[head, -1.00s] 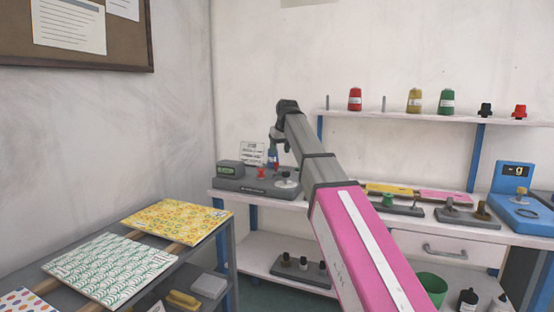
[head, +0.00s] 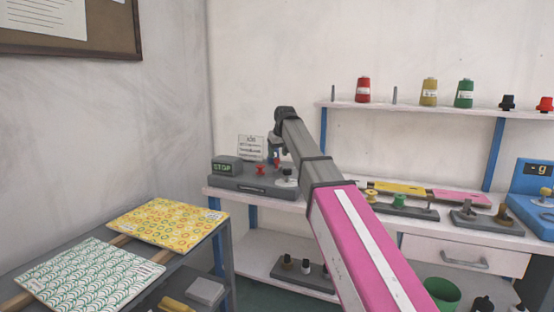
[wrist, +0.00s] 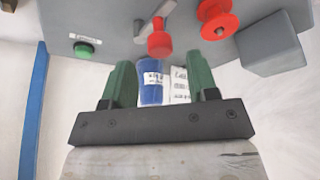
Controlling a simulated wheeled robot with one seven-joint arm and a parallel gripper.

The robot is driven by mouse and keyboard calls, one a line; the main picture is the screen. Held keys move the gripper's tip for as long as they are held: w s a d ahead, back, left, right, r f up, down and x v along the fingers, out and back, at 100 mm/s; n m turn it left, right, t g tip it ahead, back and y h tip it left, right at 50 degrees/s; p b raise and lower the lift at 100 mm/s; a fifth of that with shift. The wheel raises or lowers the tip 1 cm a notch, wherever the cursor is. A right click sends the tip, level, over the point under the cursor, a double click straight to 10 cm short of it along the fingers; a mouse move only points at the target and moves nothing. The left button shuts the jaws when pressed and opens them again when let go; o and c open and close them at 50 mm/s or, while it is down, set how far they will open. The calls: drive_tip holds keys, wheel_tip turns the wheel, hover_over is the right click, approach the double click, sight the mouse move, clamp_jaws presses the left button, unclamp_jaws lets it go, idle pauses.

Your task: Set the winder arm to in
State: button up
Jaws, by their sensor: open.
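The winder (head: 252,184) is a dark grey base at the left end of the white bench. The winder arm (wrist: 167,20) shows in the wrist view as a short grey lever with a red knob (wrist: 160,44). A red bobbin (wrist: 218,20) sits to its right, also visible in the head view (head: 260,170). My gripper (wrist: 160,68) is open, with two green fingers around no held object. The red knob lies just beyond the fingertips, between their lines. A blue piece with a white label (wrist: 151,82) shows between the fingers; I cannot tell its depth.
The display box (head: 227,167) reads STOP. A green button (wrist: 85,48) and a grey block (wrist: 272,42) flank the lever in the wrist view. A text card (head: 250,147) stands behind the winder. A low rack with patterned panels (head: 168,224) is at the left.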

sight(277, 159)
drive_tip(key=shift+x, duration=1.65)
clamp_jaws()
drive_tip(key=m, duration=0.2)
drive_tip(key=a+m+h, duration=0.1)
drive_tip(key=m, duration=0.1)
drive_tip(key=shift+w+a+h, duration=0.3)
drive_tip(key=shift+w, duration=0.1)
drive_tip(key=shift+w+a+m+h, duration=0.3)
drive_tip(key=shift+m+h, duration=0.1)
drive_tip(key=shift+m, duration=0.6)
drive_tip(key=shift+w+a+m+h, duration=0.25)
drive_tip(key=shift+m+h, duration=0.15)
drive_tip(key=shift+m, duration=0.6)
unclamp_jaws()
